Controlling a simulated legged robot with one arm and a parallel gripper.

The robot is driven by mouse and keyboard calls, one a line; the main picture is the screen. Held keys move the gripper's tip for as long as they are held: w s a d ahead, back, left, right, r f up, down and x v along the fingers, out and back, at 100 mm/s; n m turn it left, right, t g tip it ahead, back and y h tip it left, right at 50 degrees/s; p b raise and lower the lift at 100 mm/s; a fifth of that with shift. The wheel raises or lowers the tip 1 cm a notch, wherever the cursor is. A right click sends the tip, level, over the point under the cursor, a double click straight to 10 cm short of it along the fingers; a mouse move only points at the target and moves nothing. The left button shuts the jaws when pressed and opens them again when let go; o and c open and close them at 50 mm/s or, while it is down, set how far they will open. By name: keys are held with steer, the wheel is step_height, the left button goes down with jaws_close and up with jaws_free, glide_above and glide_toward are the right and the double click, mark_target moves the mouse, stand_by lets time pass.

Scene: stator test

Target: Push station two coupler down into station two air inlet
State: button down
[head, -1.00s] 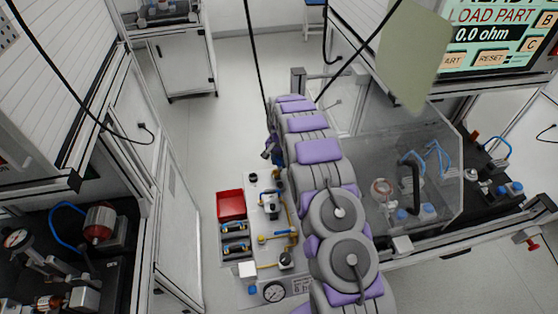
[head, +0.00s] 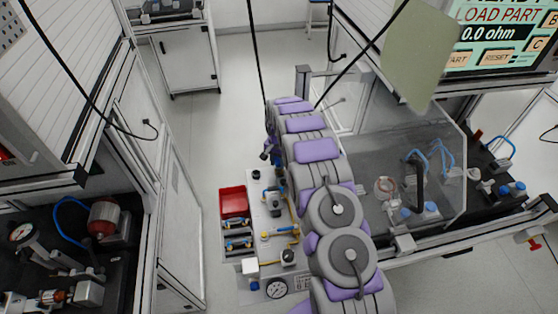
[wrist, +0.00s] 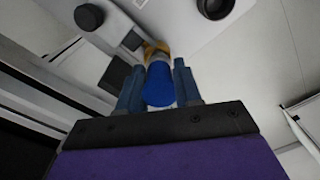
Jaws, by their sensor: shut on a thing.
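A blue cylindrical coupler (wrist: 160,86) sits between the two blue-grey fingers of my gripper (wrist: 158,76) in the wrist view. My gripper is shut on it. A yellow-brass ring (wrist: 154,47) shows just beyond the coupler's far end, against a pale panel; I cannot tell whether the coupler is seated in it or only touching. In the head view my arm reaches away from me along the right side of the pneumatic panel (head: 262,205). The coupler and the inlet cannot be made out there.
The panel carries yellow tubing, black knobs and a gauge (head: 275,288). A red bin (head: 233,201) stands at its left. A clear guard (head: 440,150) over a bench is right of my arm. A dark bench (head: 30,275) is at left. Open floor lies between.

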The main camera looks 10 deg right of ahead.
steer(key=shift+a+f, duration=0.15)
steer(key=shift+f, duration=0.35)
stand_by(0.6)
steer(key=c, duration=0.7)
jaws_free()
steer(key=shift+s+a+f, duration=0.1)
steer(key=shift+a, duration=0.05)
steer(key=shift+s+d, duration=0.1)
steer(key=shift+d, duration=0.15)
steer(key=shift+d+r, duration=0.1)
steer(key=shift+r, duration=0.4)
step_height(320, 180, up, 17)
steer(key=p, duration=0.3)
steer(key=shift+a+f, duration=0.2)
steer(key=shift+a, duration=0.05)
